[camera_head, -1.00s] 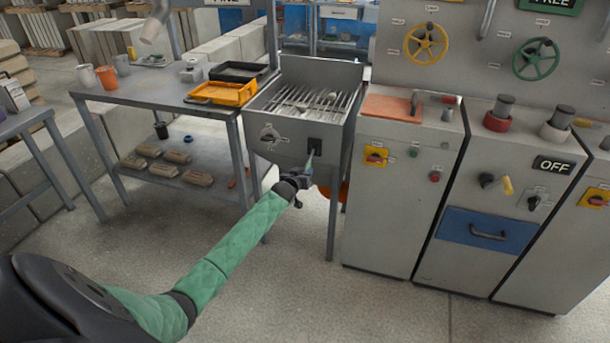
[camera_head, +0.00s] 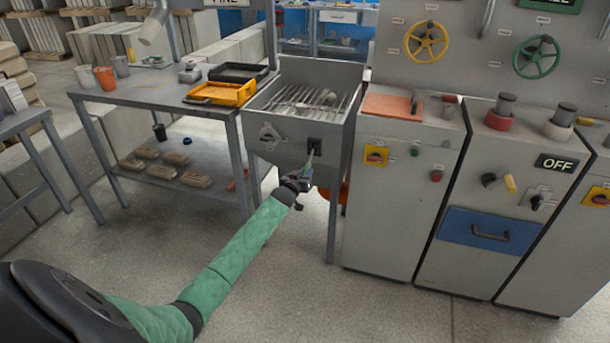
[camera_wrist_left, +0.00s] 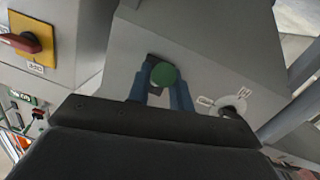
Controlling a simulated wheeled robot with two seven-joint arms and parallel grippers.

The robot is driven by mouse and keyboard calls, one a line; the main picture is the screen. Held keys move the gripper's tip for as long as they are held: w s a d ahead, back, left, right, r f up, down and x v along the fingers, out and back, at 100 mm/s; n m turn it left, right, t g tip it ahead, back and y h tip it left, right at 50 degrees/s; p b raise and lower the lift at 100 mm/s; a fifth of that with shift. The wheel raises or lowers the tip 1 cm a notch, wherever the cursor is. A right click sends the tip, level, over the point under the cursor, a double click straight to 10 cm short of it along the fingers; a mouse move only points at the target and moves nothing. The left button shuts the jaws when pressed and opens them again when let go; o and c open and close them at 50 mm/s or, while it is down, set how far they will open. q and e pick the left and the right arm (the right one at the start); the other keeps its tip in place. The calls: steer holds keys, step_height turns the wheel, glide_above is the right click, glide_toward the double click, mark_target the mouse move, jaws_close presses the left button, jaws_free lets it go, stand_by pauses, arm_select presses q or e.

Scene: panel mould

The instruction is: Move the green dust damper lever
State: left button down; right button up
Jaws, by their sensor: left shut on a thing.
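The green dust damper lever (camera_wrist_left: 164,75) shows its round green end in the left wrist view, in front of a dark slot plate on the grey grated bin's front. In the head view the slot plate (camera_head: 314,145) is on the front of the grated bin (camera_head: 277,135), and only a small part of the lever shows. My left gripper (camera_head: 306,172) is at the lever, and its blue fingers (camera_wrist_left: 160,92) are shut on it from both sides. My right gripper is not in view.
A rotary knob (camera_head: 268,134) is on the bin's front, left of the lever. A grey cabinet (camera_head: 390,215) with a yellow-backed switch (camera_head: 377,155) stands close on the right. A table (camera_head: 160,92) with an orange tray (camera_head: 222,93) stands on the left. The floor in front is clear.

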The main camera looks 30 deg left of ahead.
arm_select(q)
steer(key=shift+f, duration=0.15)
steer(key=c, duration=1.3)
jaws_free()
steer(key=shift+o, duration=0.2)
steer(key=s+b, duration=0.1)
steer(key=s, duration=0.6)
steer(key=shift+s+d+r, duration=0.4)
steer(key=shift+d, duration=0.05)
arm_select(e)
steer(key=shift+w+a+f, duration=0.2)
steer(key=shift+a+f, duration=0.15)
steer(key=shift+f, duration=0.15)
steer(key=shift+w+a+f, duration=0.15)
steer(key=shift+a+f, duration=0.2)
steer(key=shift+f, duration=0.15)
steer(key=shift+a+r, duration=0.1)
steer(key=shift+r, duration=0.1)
